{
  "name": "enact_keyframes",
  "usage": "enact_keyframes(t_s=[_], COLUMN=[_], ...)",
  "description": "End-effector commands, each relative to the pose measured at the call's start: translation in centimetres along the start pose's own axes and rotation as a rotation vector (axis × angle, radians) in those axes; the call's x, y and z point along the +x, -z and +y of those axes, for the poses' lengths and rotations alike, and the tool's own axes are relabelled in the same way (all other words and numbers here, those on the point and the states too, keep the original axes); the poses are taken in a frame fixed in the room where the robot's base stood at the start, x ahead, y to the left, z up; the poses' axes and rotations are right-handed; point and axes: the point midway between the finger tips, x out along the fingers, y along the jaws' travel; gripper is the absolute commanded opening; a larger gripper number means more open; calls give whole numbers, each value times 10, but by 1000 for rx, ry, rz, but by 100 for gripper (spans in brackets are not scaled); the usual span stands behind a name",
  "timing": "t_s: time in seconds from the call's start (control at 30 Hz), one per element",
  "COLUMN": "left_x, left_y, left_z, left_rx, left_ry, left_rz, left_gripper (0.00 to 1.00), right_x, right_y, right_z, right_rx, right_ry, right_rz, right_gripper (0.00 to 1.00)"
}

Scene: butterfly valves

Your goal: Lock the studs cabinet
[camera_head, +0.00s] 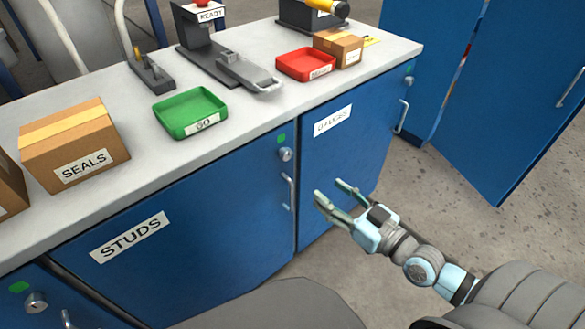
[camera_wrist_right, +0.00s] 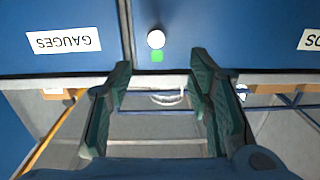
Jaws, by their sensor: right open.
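The studs cabinet (camera_head: 190,220) has a blue door that looks closed, with a STUDS label (camera_head: 130,237). Near its upper right corner are a green marker (camera_head: 281,139), a round silver lock knob (camera_head: 286,155) and a bar handle (camera_head: 289,192). My right gripper (camera_head: 328,189) is open and empty, in front of the doors, below and right of the knob. In the right wrist view, upside down, the knob (camera_wrist_right: 156,39) and green marker (camera_wrist_right: 157,57) appear beyond and between the open fingers (camera_wrist_right: 160,68), apart from them. My left gripper is out of view.
The gauges cabinet (camera_head: 340,165) adjoins on the right. The grey countertop (camera_head: 235,130) carries a green GO tray (camera_head: 157,115), a red tray (camera_head: 283,65), a SEALS box (camera_head: 75,150) and other tools. A tall blue cabinet (camera_head: 510,110) stands right. Open floor lies between.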

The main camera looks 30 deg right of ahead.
Motion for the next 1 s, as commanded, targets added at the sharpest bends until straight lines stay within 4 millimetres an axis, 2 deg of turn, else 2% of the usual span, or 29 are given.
enact_keyframes(t_s=[0.03, 0.17, 0.4, 0.5, 0.6, 0.73, 1.0], left_x=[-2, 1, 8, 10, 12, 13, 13], left_y=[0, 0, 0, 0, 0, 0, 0], left_z=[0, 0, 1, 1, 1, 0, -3], left_rx=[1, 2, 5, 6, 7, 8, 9], left_ry=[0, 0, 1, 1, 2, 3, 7], left_rz=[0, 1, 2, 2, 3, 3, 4], left_gripper=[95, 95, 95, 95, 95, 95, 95], right_x=[2, 20, 89, 115, 132, 143, 145], right_y=[8, 8, 9, 9, 9, 9, 9], right_z=[1, 3, 4, 4, 5, 4, 4], right_rx=[-2, -23, -18, -20, -22, -22, -23], right_ry=[-10, -16, -15, -14, -15, -13, -13], right_rz=[23, 29, 28, 25, 24, 21, 20], right_gripper=[47, 47, 47, 47, 47, 47, 45])
